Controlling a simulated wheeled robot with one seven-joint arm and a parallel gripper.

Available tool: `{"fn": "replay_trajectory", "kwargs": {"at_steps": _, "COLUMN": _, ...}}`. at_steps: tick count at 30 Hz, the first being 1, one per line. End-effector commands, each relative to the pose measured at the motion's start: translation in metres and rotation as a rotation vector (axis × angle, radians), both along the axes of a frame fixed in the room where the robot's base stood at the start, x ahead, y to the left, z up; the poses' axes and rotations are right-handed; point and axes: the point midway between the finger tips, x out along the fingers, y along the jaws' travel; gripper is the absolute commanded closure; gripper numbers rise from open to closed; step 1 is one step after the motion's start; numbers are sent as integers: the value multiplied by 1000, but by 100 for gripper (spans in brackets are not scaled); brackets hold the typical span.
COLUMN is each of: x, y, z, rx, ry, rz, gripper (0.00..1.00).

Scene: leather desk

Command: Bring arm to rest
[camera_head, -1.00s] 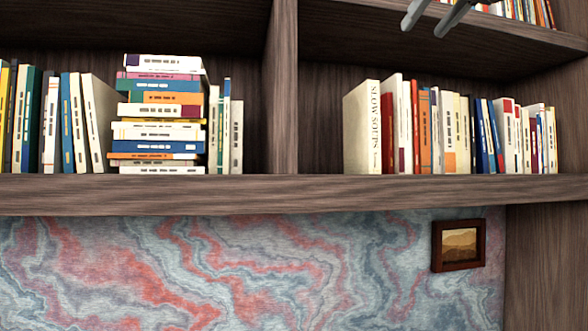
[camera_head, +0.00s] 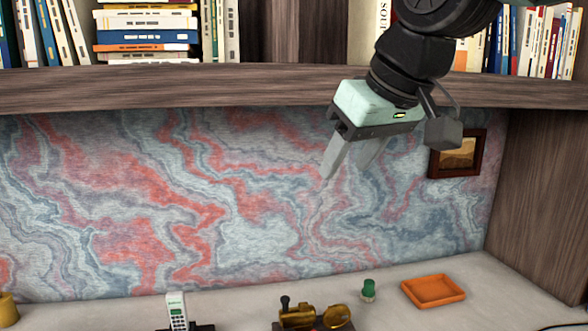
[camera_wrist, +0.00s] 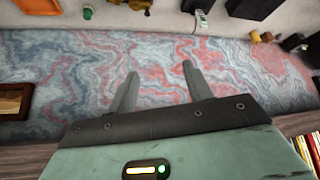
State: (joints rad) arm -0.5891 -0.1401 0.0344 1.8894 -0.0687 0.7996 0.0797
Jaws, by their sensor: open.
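My gripper (camera_head: 348,166) hangs from my dark arm at the upper right of the head view, in front of the marbled wall. Its two grey fingers point down and to the left. They are apart with nothing between them. In the wrist view, the fingers of my gripper (camera_wrist: 158,82) also stand apart and empty, with the marbled wall beyond them.
Below on the pale desktop (camera_head: 235,315) are a phone (camera_head: 177,310), a brass object (camera_head: 310,316), a small green item (camera_head: 368,290) and an orange tray (camera_head: 433,290). A wooden shelf (camera_head: 200,88) with books runs behind my arm. A framed picture (camera_head: 440,163) hangs at right.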

Motion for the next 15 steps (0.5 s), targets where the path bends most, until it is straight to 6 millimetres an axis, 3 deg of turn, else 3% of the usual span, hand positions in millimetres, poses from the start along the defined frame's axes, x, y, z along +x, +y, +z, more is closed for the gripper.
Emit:
{"fn": "replay_trajectory", "kwargs": {"at_steps": 1, "x": -16, "y": 0, "z": -40, "rx": -31, "ry": 60, "rz": 17, "gripper": 49}}
{"fn": "replay_trajectory", "kwargs": {"at_steps": 6, "x": -79, "y": -10, "z": -146, "rx": -122, "ry": 242, "rz": 68, "gripper": 49}}
{"fn": "replay_trajectory", "kwargs": {"at_steps": 10, "x": -129, "y": -30, "z": -210, "rx": -191, "ry": 363, "rz": 92, "gripper": 49}}
{"fn": "replay_trajectory", "kwargs": {"at_steps": 15, "x": -176, "y": -56, "z": -258, "rx": -251, "ry": 465, "rz": 105, "gripper": 49}}
